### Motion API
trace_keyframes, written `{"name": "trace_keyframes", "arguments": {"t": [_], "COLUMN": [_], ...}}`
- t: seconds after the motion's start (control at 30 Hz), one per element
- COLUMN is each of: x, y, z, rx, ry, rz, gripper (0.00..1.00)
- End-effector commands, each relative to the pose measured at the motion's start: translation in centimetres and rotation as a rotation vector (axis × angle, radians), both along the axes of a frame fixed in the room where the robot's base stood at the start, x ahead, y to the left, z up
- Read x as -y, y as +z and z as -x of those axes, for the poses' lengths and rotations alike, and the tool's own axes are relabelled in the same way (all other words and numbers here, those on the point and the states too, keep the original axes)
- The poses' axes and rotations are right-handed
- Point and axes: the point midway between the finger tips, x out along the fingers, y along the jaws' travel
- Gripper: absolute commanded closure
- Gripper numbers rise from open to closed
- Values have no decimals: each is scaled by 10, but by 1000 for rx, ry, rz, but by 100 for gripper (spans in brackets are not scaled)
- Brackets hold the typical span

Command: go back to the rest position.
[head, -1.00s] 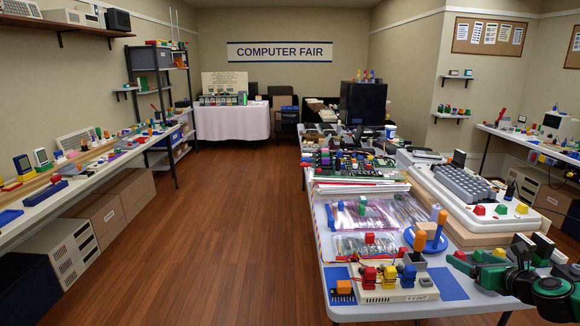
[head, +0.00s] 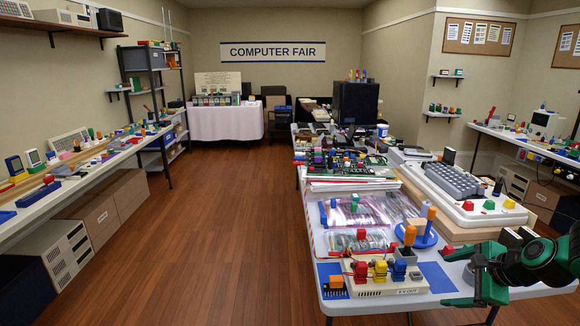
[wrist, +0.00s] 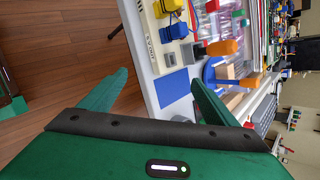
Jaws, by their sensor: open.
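My gripper (head: 476,290) is at the right front of the long display table (head: 455,300), beside the cream box with coloured blocks (head: 385,287). In the wrist view my gripper (wrist: 160,77) has its two green fingers spread wide, with nothing held between them. The table's front edge and a blue patch (wrist: 178,87) show between and beyond the fingers. My green arm comes in from the right edge of the head view. No rest position is marked in view.
A blue disc with an orange stick (head: 424,240), clear bags (head: 357,212) and a large cream keyboard unit (head: 460,185) crowd the table near my arm. The wooden floor aisle (head: 220,230) on the left is clear. A side bench (head: 75,185) runs along the left wall.

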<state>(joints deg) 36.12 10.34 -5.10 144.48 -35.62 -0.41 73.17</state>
Motion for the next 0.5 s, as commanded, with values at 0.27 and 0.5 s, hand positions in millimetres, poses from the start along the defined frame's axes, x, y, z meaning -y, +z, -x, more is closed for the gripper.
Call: {"name": "trace_keyframes", "arguments": {"t": [0.27,0.5], "x": [-4,-1], "y": [25,56], "z": [86,173], "rx": [-187,-343], "ry": [475,847], "rz": [402,591], "gripper": [17,17]}}
